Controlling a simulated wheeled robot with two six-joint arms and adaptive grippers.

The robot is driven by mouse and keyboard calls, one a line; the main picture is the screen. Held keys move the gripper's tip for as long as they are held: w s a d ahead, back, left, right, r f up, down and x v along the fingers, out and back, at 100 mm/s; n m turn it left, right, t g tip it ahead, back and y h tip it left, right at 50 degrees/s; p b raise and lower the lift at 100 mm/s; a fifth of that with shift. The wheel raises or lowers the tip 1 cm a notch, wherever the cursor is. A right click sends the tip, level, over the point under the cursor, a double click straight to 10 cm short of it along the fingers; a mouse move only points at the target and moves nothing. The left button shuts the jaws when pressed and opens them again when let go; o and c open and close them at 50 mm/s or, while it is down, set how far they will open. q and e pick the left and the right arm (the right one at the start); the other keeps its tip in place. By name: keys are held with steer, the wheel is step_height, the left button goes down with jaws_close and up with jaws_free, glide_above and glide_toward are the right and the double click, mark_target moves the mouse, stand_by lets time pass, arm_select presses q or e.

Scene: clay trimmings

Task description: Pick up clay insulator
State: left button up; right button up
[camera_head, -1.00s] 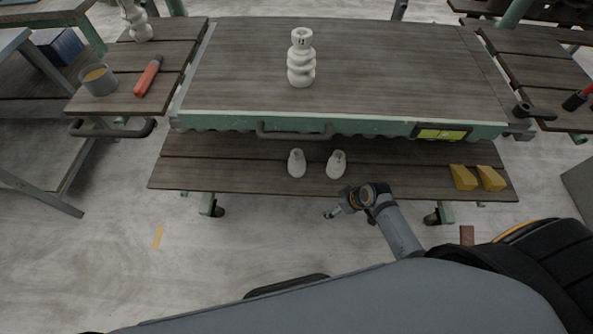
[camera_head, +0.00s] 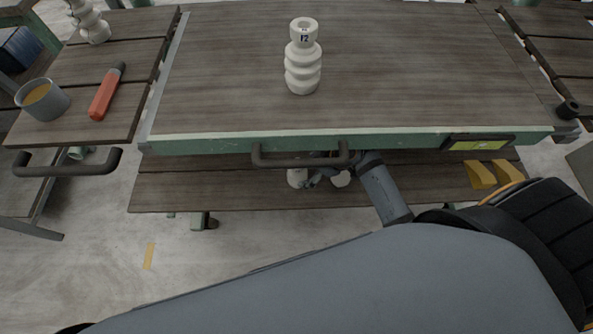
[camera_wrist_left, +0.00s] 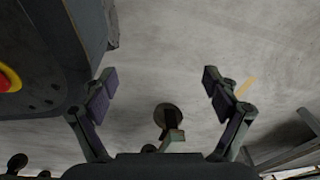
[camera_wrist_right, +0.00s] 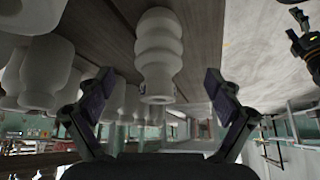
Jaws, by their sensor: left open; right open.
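A white ribbed clay insulator (camera_head: 303,65) with dark marks near its top stands upright on the tabletop in the head view. Two small pale pieces, one on the left (camera_head: 297,179) and one on the right (camera_head: 342,180), are on the lower shelf, partly hidden by the table edge and my right gripper (camera_head: 318,179). In the right wrist view my right gripper (camera_wrist_right: 157,90) is open and empty, with a ribbed white insulator (camera_wrist_right: 158,50) ahead between its fingers. My left gripper (camera_wrist_left: 157,76) is open and empty above the floor, seen only in its wrist view.
The table's front edge and dark handle (camera_head: 300,158) overhang the lower shelf (camera_head: 210,190). Several white pieces (camera_wrist_right: 45,72) crowd the left of the right wrist view. Yellow wedges (camera_head: 480,174) lie right on the shelf. A cup (camera_head: 40,101) and red-handled tool (camera_head: 104,98) are on the left table.

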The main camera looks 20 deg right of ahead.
mark_target(304, 170)
steer(key=x, duration=0.3)
steer(key=shift+w, duration=0.1)
steer(key=b+x, duration=0.1)
steer(key=x, duration=0.1)
steer(key=b+x, duration=0.1)
steer(key=x, duration=0.1)
steer(key=shift+d+f, duration=0.15)
steer(key=shift+f, duration=0.2)
steer(key=shift+a+f, duration=0.2)
steer(key=shift+f, duration=0.1)
arm_select(q)
steer(key=w, duration=0.3)
steer(key=shift+w+d+r, duration=0.1)
steer(key=shift+w+r, duration=0.2)
steer(key=shift+w, duration=0.1)
arm_select(e)
steer(key=shift+c, duration=0.2)
steer(key=shift+r, duration=0.1)
steer(key=c, duration=1.8)
